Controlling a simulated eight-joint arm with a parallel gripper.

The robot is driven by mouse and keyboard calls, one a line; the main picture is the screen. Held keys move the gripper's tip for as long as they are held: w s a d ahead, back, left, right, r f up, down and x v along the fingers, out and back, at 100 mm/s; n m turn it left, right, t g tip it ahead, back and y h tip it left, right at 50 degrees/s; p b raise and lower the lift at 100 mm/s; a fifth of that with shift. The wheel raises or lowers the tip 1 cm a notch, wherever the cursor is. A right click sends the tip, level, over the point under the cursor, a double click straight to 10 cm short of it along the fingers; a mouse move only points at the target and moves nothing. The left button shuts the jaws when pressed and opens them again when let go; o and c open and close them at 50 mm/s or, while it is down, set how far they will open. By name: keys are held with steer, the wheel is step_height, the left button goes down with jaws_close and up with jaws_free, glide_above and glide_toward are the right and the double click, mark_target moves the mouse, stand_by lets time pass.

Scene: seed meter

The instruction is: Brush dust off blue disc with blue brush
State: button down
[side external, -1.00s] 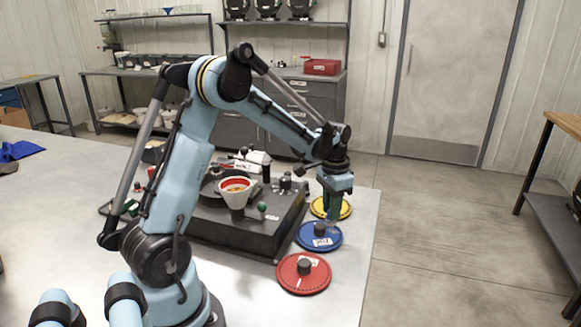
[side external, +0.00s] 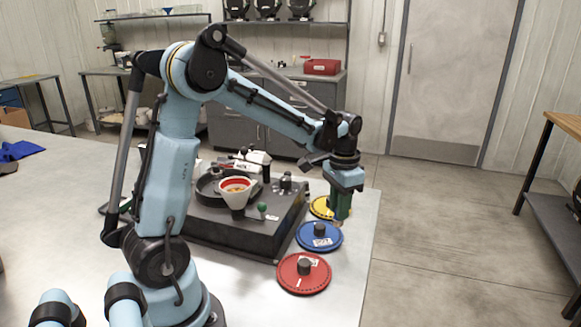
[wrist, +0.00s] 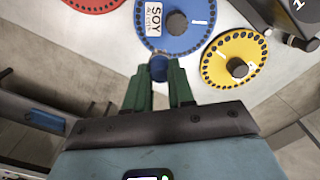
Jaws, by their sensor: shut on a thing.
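The blue disc (side external: 308,242) lies flat on the table between the red and yellow discs. It has a dark centre knob and a white label, which reads SOY in the wrist view (wrist: 190,40). My gripper (side external: 340,216) points down over the disc's right edge. In the wrist view its green fingers (wrist: 158,85) are shut on a small blue piece, which looks like the blue brush (wrist: 158,68). The brush shows right at the disc's rim; I cannot tell whether it touches.
The red disc (side external: 290,282) lies nearer the camera and the yellow disc (side external: 319,207) behind. A dark seed meter base (side external: 225,228) with a white cup (side external: 237,195) stands left of the discs. The table's right edge is close, with bare table in front.

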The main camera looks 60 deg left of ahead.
steer(key=shift+r, duration=2.15)
